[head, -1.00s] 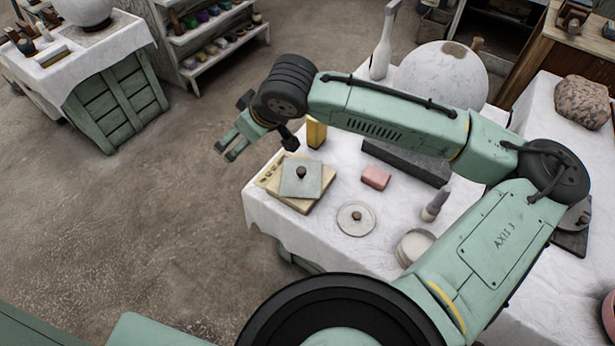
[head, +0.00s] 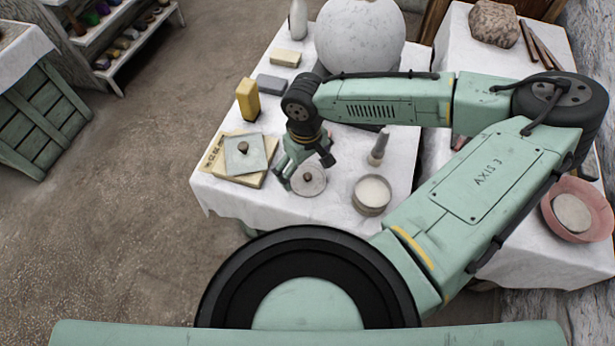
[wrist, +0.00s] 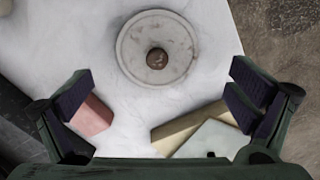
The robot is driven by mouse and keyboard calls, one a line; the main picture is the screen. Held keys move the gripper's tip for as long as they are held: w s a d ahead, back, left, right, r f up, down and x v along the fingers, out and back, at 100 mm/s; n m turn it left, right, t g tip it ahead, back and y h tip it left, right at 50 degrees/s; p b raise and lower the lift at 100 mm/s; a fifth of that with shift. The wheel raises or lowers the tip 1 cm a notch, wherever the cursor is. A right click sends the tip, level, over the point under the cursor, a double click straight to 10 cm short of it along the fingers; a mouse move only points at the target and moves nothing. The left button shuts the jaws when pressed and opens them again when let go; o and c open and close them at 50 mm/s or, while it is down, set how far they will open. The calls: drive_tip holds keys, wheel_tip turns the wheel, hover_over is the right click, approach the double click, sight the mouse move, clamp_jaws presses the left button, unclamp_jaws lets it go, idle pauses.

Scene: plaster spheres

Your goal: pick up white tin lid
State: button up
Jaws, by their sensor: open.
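The white tin lid (head: 309,181) is a flat round disc with a brown knob, lying on the white-clothed table near its front edge. In the wrist view the lid (wrist: 157,48) lies whole and uncovered, ahead of the fingers. My gripper (head: 303,172) is over the table just behind and above the lid, apart from it as far as I can tell. In the wrist view my gripper (wrist: 160,95) has its two fingers spread wide with nothing between them.
Left of the lid is a grey knobbed plate (head: 244,153) on a yellowish board. A round tin (head: 372,194) and a grey-handled tool (head: 379,148) stand to the right. A pink block (wrist: 92,116), a yellow block (head: 247,100) and a large plaster sphere (head: 359,35) are near.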

sight(306, 174)
drive_tip(key=shift+w+f, duration=0.15)
drive_tip(key=shift+f, duration=0.8)
drive_tip(key=shift+w+f, duration=0.1)
drive_tip(key=shift+f, duration=0.8)
drive_tip(key=shift+c, duration=0.6)
drive_tip(key=c, duration=1.2)
drive_tip(key=shift+d, duration=0.1)
